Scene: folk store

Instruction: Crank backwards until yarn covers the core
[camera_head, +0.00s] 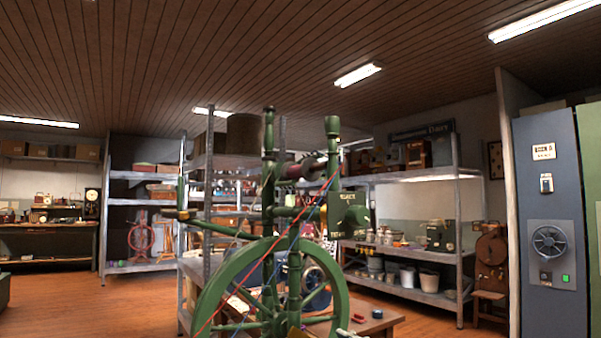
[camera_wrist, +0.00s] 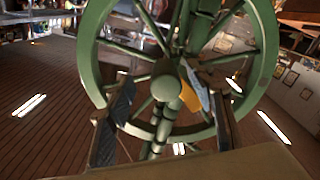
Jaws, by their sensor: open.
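A green spinning wheel (camera_head: 228,284) stands in front of me in the head view, its large spoked wheel low and its posts rising above. A dark red bobbin (camera_head: 303,170) sits between the post tops. How much of its core the yarn covers is too small to tell. Red and blue strands (camera_head: 301,231) slant down from near the bobbin across the wheel. In the wrist view the wheel rim (camera_wrist: 91,55) and spokes fill the middle. My gripper (camera_wrist: 167,86) is open, its dark fingers on either side of the round green hub. Contact is unclear, and no crank handle is clearly distinguishable.
A wooden table (camera_head: 375,325) with small tools lies behind the wheel. Metal shelves with pots (camera_head: 430,281) stand behind to the right. A grey-blue cabinet (camera_head: 551,215) is at far right. Wooden floor (camera_head: 90,312) is clear at left.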

